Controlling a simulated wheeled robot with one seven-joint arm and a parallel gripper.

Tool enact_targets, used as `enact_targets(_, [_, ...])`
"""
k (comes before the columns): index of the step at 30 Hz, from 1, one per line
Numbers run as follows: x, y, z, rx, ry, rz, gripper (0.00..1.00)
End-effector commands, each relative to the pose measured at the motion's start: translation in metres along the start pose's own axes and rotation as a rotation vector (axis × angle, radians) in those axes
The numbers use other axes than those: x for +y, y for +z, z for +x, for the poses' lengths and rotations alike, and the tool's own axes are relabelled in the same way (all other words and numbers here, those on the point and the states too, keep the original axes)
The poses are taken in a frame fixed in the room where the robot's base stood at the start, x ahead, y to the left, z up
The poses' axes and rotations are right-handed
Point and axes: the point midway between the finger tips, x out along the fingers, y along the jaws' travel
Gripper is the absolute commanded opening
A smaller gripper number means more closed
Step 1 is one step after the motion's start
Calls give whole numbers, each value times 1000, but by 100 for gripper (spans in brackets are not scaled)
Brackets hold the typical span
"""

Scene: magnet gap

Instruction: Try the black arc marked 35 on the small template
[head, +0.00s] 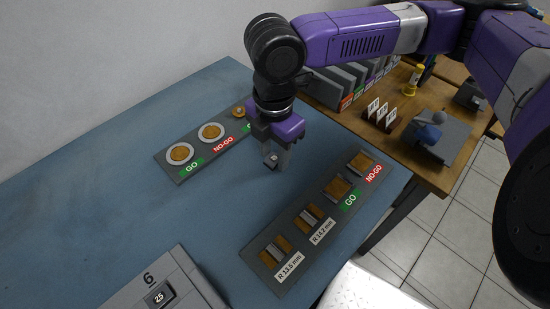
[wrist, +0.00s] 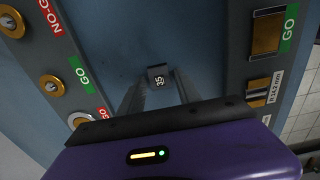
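My gripper (head: 277,161) is above the blue table, between the two grey boards. In the wrist view its fingers (wrist: 160,88) are closed on a small black arc marked 35 (wrist: 159,77), with the number facing the camera. In the head view the arc (head: 271,160) is a small dark piece at the fingertips. It appears to be clear of the table. The template labelled R 13.5 mm (head: 274,252) is at the near end of the right board. The one labelled R 14.2 mm (head: 307,217) is beside it. The smaller labelled radius is 13.5.
The right board (head: 262,272) also has brown GO (head: 337,189) and NO-GO (head: 362,162) slots. The left board (head: 172,165) has round GO and NO-GO gauges. A grey box marked 6 and 25 (head: 158,296) stands at the front. A wooden table with several bins is behind.

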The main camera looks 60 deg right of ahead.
Motion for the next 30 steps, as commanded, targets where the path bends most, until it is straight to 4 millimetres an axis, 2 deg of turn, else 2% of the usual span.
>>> enact_targets(1, [0, 0, 0, 0, 0, 0, 32])
enact_targets(6, [0, 0, 0, 0, 0, 0, 0])
enact_targets(14, [0, 0, -7, 0, 1, 0, 0])
enact_targets(30, [0, 0, -47, 0, 1, 0, 0])
